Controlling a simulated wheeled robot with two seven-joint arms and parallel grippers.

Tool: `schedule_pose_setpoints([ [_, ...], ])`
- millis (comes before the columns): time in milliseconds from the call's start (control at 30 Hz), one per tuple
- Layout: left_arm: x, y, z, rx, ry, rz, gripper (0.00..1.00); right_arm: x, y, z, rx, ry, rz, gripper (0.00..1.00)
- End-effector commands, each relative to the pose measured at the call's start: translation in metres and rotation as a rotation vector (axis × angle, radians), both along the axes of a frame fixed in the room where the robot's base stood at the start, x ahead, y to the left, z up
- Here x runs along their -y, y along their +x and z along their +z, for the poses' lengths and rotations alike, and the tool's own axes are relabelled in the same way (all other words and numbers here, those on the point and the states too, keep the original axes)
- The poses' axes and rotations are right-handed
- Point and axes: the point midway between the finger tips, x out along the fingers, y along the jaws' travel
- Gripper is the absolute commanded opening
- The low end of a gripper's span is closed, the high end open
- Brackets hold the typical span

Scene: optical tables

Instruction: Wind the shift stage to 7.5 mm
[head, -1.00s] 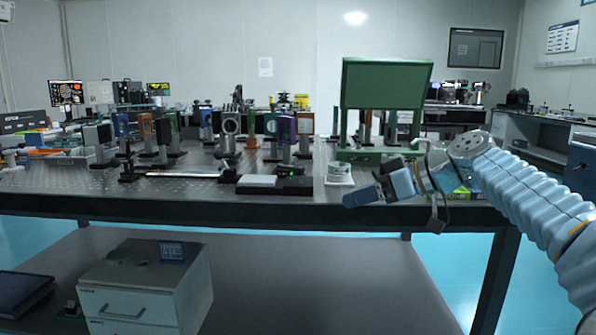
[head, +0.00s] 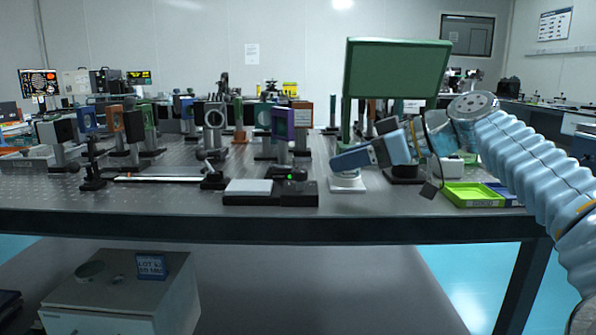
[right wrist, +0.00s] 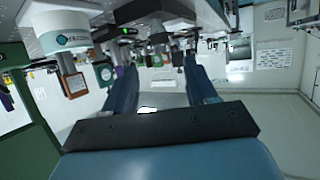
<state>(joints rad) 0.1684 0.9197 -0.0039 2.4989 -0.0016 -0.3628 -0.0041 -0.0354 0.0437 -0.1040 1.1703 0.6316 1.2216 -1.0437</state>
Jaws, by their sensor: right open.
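A low black unit (head: 270,197) with a white plate (head: 248,187) and a small green light sits at the table's front edge in the head view; it may be the shift stage, but no scale or reading is legible. Its green light also shows near the top of the upside-down right wrist view (right wrist: 125,31). My right gripper (head: 336,161) is to the right of this unit, pointing left, apart from it. In the right wrist view its two fingers (right wrist: 163,80) are spread with nothing between them. My left gripper is not in view.
A white round piece (head: 347,184) stands just below my right gripper; it looks large in the right wrist view (right wrist: 60,36). A green-framed panel (head: 397,69) rises behind. A lime tray (head: 473,195) lies right. Several optic mounts stand behind the black unit.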

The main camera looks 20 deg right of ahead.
Motion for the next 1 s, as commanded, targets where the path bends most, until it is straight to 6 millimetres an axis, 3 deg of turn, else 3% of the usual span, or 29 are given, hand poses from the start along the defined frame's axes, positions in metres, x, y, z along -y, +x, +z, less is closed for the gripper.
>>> schedule_pose_setpoints([
  [200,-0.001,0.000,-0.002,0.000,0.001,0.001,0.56,-0.037,0.032,-0.021,-0.004,0.001,0.004,0.57],
  [433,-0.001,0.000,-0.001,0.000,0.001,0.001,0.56,-0.066,0.059,-0.037,-0.004,0.001,0.002,0.57],
  [900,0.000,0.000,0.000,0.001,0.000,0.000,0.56,-0.077,0.070,-0.044,-0.001,0.001,0.000,0.57],
  [1000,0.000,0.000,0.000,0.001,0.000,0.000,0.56,-0.077,0.070,-0.043,-0.001,0.001,0.000,0.43],
])
